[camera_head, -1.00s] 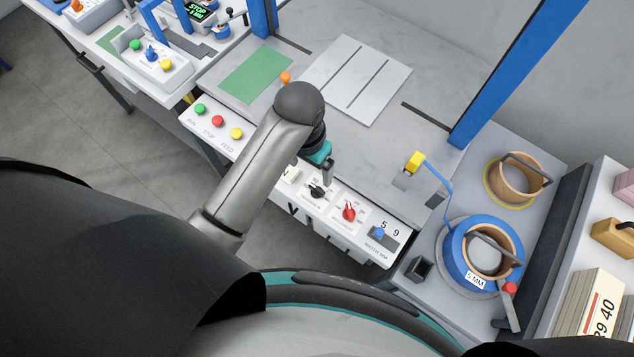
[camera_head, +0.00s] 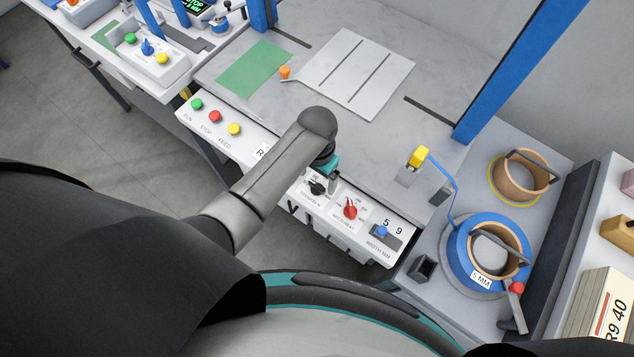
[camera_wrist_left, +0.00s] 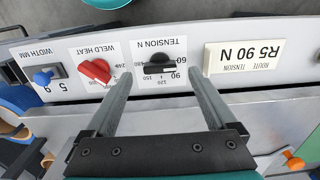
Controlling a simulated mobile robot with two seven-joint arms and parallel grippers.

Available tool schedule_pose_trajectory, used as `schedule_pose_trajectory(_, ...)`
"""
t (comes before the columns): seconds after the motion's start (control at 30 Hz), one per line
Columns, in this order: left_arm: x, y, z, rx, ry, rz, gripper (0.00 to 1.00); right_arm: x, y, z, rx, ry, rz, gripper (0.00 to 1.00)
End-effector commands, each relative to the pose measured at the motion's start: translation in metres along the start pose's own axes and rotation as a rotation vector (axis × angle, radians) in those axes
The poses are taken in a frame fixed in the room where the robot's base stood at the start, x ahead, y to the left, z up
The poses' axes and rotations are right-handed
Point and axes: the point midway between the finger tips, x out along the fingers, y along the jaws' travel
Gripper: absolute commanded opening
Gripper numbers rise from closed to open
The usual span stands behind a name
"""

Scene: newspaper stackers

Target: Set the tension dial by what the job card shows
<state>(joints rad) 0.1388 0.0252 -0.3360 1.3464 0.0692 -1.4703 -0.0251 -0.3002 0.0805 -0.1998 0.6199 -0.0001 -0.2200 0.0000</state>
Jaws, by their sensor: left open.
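The tension dial (camera_head: 316,187) is a black knob on a white plate on the bench's front panel. In the left wrist view the dial (camera_wrist_left: 160,66) shows upside down, with 60, 90, 120 and 150 around it; I cannot tell its exact setting. The job card (camera_wrist_left: 242,57) beside it reads "ROUTE TENSION R5 90 N". In the head view only an end of the card (camera_head: 262,152) shows past my arm. My left gripper (camera_wrist_left: 158,79) is open, its fingers apart on either side of the dial; contact cannot be told. My right gripper is out of view.
The red weld heat dial (camera_head: 350,209) and the blue width slider (camera_head: 382,231) sit beside the tension dial. Green, red and yellow buttons (camera_head: 215,117) are farther left. A blue strap reel (camera_head: 487,258) stands at the right.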

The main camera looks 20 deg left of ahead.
Motion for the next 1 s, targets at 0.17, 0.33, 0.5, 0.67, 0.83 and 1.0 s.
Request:
schedule_pose_trajectory(0.17,0.023,0.000,0.000,0.001,-0.001,0.000,0.90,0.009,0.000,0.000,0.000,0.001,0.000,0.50)
schedule_pose_trajectory(0.33,0.031,0.000,0.000,0.001,0.001,0.000,0.90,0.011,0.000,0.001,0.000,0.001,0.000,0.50)
schedule_pose_trajectory(0.5,0.031,0.000,0.000,0.001,0.001,0.000,0.90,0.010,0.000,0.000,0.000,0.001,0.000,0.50)
schedule_pose_trajectory(0.67,0.031,0.000,0.000,0.000,0.001,0.000,0.84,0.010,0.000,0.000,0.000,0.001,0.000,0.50)
schedule_pose_trajectory(0.83,0.031,0.000,0.000,0.000,0.001,0.000,0.65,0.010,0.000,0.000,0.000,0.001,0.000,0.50)
schedule_pose_trajectory(1.0,0.031,0.000,0.000,0.000,0.001,0.000,0.46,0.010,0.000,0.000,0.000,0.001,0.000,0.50)
